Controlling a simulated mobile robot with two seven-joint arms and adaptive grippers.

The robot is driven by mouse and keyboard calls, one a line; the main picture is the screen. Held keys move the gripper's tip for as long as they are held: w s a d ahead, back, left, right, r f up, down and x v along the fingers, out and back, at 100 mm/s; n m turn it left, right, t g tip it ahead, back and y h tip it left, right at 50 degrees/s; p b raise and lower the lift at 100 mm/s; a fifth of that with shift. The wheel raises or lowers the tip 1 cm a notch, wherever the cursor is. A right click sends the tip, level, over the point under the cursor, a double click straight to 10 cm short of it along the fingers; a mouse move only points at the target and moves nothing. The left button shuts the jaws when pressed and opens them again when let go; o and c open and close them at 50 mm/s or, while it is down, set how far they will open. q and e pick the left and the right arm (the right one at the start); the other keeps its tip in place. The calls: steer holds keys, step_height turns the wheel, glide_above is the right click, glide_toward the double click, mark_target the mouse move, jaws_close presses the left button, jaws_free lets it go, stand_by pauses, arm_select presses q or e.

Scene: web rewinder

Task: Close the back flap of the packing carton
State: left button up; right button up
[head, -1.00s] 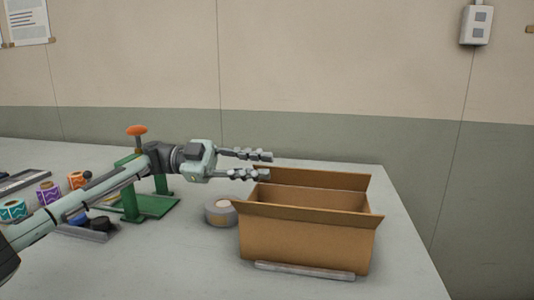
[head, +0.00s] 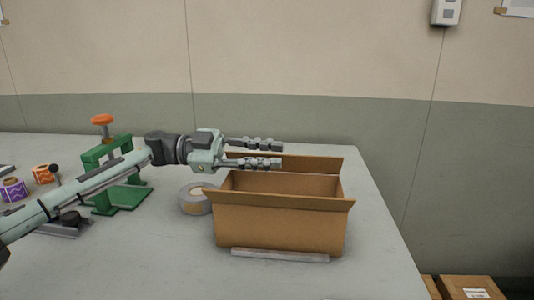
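The packing carton (head: 280,228) stands upright and open on the table. Its back flap (head: 318,164) stands up along the far edge. Its front flap (head: 280,199) tilts out along the near edge. My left gripper (head: 282,154) is open and empty, its two fingers pointing right. It reaches over the back left part of the carton, and its fingers cover the left part of the back flap. I cannot tell whether a finger touches the flap. The left flap is hard to make out behind the gripper. My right gripper is not in view.
A grey tape roll (head: 195,198) stands close left of the carton. A grey bar (head: 280,255) lies along its front. A green press with an orange knob (head: 102,119) and small coloured rolls (head: 14,190) are at left. Clear table lies in front.

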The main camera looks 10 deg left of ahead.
arm_select(q)
jaws_close()
steer(key=m+b, duration=0.1)
steer(key=s+f+m, duration=0.1)
steer(key=m, duration=0.1)
steer(key=s+f+m+b, duration=0.1)
steer(key=m, duration=0.1)
steer(key=shift+f+b, duration=0.1)
steer(key=shift+b, duration=0.25)
steer(key=shift+m, duration=0.4)
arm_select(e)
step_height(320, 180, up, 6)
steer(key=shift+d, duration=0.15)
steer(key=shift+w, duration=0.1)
